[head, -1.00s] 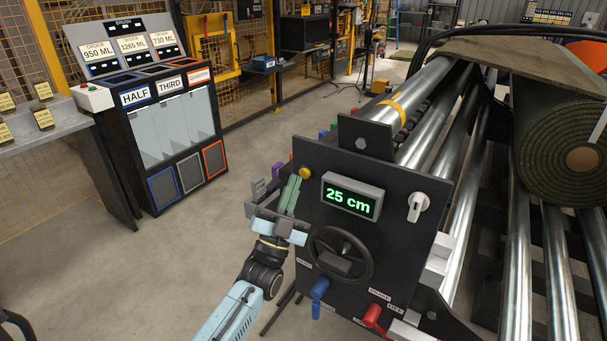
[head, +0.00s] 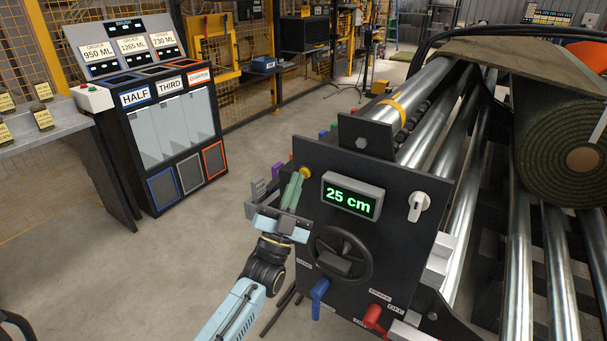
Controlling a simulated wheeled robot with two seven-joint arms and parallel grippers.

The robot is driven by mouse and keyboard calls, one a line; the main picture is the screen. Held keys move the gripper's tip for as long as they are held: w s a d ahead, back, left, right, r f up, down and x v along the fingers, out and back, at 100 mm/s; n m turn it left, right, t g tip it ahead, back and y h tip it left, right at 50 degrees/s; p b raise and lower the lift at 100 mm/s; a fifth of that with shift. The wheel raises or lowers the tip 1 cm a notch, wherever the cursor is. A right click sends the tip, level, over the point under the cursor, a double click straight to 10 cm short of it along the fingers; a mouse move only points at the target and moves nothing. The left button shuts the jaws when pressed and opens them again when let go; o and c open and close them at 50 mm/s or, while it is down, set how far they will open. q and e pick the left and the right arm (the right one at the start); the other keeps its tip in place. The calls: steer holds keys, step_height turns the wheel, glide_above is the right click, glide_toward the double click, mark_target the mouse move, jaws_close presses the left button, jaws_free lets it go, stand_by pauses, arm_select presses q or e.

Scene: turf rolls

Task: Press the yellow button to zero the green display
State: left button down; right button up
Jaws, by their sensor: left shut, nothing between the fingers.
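The yellow button (head: 305,171) sits at the upper left of the dark control panel (head: 390,195). The green display (head: 351,197) right of it reads "25 cm". My left gripper (head: 297,176) is shut and empty, with its greenish fingers pointing up at the button. The fingertips overlap the button's left edge in the picture; I cannot tell whether they touch it. My right gripper is not in view.
Below the display are a black handwheel (head: 340,256), a blue lever (head: 319,289) and a red lever (head: 373,315). A white rotary switch (head: 417,207) is at the panel's right. A turf roll (head: 565,140) lies on metal rollers at right. Open floor lies left of the panel.

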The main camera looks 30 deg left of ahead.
arm_select(q)
steer(key=shift+w, duration=0.4)
stand_by(0.3)
steer(key=shift+s, duration=0.1)
steer(key=shift+s+p, duration=0.3)
steer(key=shift+s, duration=0.45)
steer(key=shift+s, duration=0.1)
steer(key=s+p, duration=0.1)
steer(key=s, duration=0.1)
steer(key=s+p, duration=0.1)
steer(key=s, duration=0.1)
steer(key=shift+s+a+p, duration=0.2)
steer(key=shift+s+p, duration=0.1)
steer(key=shift+s, duration=0.1)
stand_by(0.5)
